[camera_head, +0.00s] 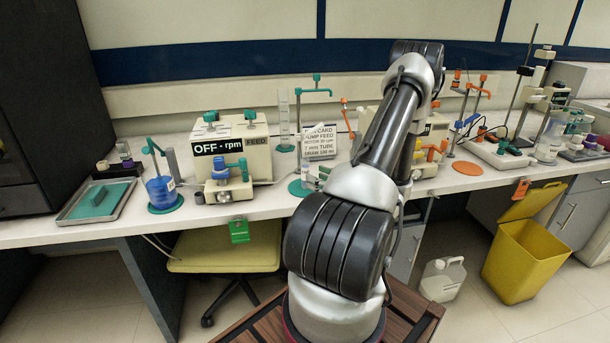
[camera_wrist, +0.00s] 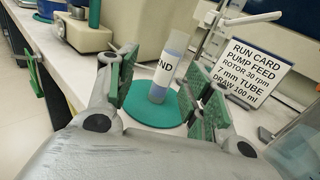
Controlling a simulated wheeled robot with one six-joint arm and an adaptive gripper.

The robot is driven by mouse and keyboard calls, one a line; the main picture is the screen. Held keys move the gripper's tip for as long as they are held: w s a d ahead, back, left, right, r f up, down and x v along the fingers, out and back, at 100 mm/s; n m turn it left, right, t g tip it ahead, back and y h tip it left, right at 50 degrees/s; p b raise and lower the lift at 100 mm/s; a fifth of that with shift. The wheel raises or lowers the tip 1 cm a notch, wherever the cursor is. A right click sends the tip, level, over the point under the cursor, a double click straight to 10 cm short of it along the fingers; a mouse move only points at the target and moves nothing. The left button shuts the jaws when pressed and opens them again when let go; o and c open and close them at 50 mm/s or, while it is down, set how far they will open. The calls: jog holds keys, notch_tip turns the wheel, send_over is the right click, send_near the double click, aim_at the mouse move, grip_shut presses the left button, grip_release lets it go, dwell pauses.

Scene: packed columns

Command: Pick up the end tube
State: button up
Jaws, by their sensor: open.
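The end tube (camera_wrist: 176,44) is a clear cylinder with bluish liquid at its bottom and a white label that shows "ND". It stands upright on a round green base (camera_wrist: 140,113) in the wrist view. My gripper (camera_wrist: 166,85) is open, and the tube shows between its two green-padded fingers.
The run card (camera_wrist: 240,69) stands behind and right of the tube. A pump marked OFF (camera_head: 232,150) is to its left, with a blue beaker (camera_head: 160,191) and tray (camera_head: 72,203) further left. A clear container (camera_wrist: 300,145) is close on the right in the wrist view.

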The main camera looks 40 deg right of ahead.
aim_at(305, 173)
jog(key=shift+s+d+f+m+h, duration=0.1)
jog(key=shift+d+f+m+h, duration=0.25)
jog(key=shift+d+f, duration=0.2)
jog(key=shift+w+d, duration=0.1)
jog(key=shift+w, duration=0.25)
jog(key=w, duration=0.6)
jog(key=shift+w+a+f, duration=0.2)
jog(key=shift+w+a, duration=0.05)
jog(key=shift+w, duration=0.1)
jog(key=c, duration=1.1)
jog(key=shift+r, duration=0.1)
